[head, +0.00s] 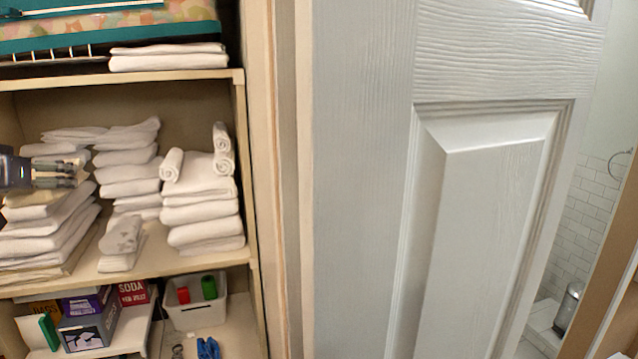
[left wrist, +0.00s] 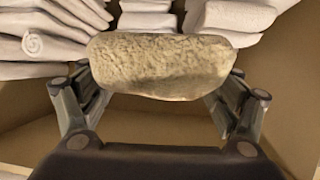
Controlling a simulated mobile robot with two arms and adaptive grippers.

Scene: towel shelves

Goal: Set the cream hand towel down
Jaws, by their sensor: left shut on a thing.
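In the left wrist view a cream hand towel (left wrist: 160,66), rolled or folded into a thick bundle, lies between the two fingers of my left gripper (left wrist: 160,88). The fingers are shut on its two ends. In the head view my left gripper (head: 68,175) reaches in from the left edge, at the left towel stack on the middle shelf. A cream patch of towel (head: 62,158) shows around its fingers there, though the gripper hides part of it. Whether the towel touches the stack below cannot be told. My right gripper is not in view.
White towel stacks (head: 205,205) fill the middle shelf (head: 170,262). Rolled towels (head: 172,164) top the right stack. Below are boxes (head: 90,320) and a white bin (head: 195,312). A white door (head: 490,220) stands right of the shelves. Some bare shelf shows at the front.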

